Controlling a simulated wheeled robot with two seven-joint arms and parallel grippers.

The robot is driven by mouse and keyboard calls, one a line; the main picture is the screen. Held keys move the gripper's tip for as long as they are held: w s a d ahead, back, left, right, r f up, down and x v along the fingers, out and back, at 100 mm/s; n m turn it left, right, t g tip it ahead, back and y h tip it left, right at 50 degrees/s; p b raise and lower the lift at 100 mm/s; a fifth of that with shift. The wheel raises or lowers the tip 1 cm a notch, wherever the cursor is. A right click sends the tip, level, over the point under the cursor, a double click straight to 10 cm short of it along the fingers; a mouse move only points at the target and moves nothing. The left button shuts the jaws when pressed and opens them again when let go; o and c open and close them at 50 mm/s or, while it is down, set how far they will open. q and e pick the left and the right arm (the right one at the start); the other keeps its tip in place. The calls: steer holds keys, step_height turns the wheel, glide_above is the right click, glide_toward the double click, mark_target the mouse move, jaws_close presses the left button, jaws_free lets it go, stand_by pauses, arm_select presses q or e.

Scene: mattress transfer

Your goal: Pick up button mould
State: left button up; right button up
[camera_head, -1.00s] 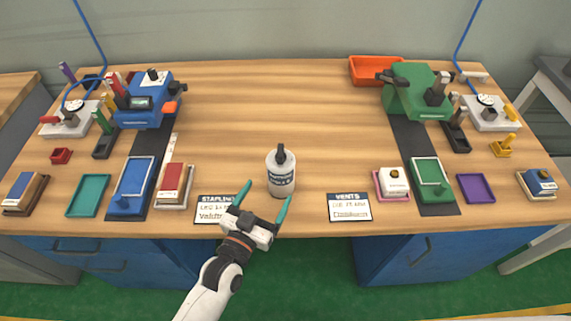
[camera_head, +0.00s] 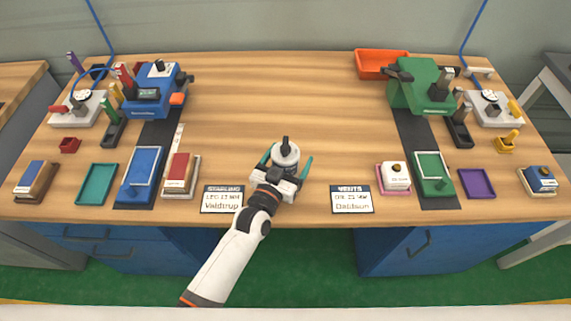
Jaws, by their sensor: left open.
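A white cylinder with a black knob (camera_head: 285,154) stands upright at the front middle of the wooden table. No label names it, so I cannot tell for sure whether it is the button mould. My left gripper (camera_head: 287,162) is open, with one teal finger on each side of the cylinder. The gripper body hides the cylinder's lower part, and I cannot tell whether the fingers touch it. My right gripper is not in view.
Cards lie left (camera_head: 222,199) and right (camera_head: 351,199) of my arm. A blue machine (camera_head: 158,100) stands at the left, a green one (camera_head: 420,92) at the right. An orange tray (camera_head: 380,62) is at the back. Coloured trays and blocks line both front sides. The table's back middle is clear.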

mark_target(286, 146)
arm_select(q)
steer(key=c, duration=1.4)
steer(key=shift+r, duration=0.1)
steer(key=shift+c, duration=0.6)
step_height(286, 146, up, 10)
steer(key=shift+r, duration=0.1)
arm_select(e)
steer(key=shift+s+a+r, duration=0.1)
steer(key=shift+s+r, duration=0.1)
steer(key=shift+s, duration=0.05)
arm_select(q)
steer(key=shift+f, duration=0.3)
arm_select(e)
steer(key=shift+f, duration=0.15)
arm_select(q)
steer(key=shift+f+b, duration=0.45)
steer(key=shift+f, duration=0.6)
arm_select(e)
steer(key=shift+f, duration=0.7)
arm_select(q)
steer(key=shift+f+b, duration=0.55)
steer(key=shift+f, duration=0.15)
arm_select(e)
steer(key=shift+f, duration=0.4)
